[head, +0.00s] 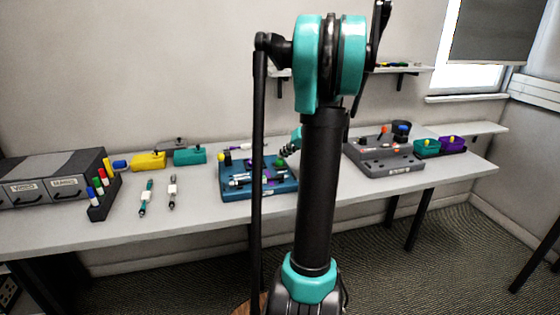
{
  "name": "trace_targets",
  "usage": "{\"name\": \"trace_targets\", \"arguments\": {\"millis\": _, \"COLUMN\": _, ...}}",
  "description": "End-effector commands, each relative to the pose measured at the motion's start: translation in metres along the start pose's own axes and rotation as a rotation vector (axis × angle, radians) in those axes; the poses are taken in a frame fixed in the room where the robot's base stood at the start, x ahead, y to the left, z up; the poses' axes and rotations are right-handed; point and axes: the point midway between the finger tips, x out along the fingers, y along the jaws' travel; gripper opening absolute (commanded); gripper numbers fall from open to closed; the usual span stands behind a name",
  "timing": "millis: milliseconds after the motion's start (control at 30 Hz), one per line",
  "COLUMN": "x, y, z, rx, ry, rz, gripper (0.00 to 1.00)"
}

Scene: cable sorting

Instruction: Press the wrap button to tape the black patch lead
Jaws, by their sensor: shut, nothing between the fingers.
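A dark lead with a white label (172,190) lies on the table to the left. No label tells me which control is the wrap button. My gripper (284,153) is shut and empty, just above the green button at the station's back right, partly hidden by my arm; contact cannot be told.
A teal lead (146,198) lies beside the dark one. A grey station (380,157) and teal (427,148) and purple (452,144) bins are right.

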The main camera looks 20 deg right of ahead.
Motion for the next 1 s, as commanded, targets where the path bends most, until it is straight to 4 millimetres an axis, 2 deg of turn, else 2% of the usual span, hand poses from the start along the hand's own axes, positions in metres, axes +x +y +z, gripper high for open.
{"name": "trace_targets", "arguments": {"millis": 1000, "x": 0.0044, "y": 0.0031, "z": 0.0031, "rx": 0.0, "ry": 0.0, "rz": 0.0, "gripper": 0.0}}
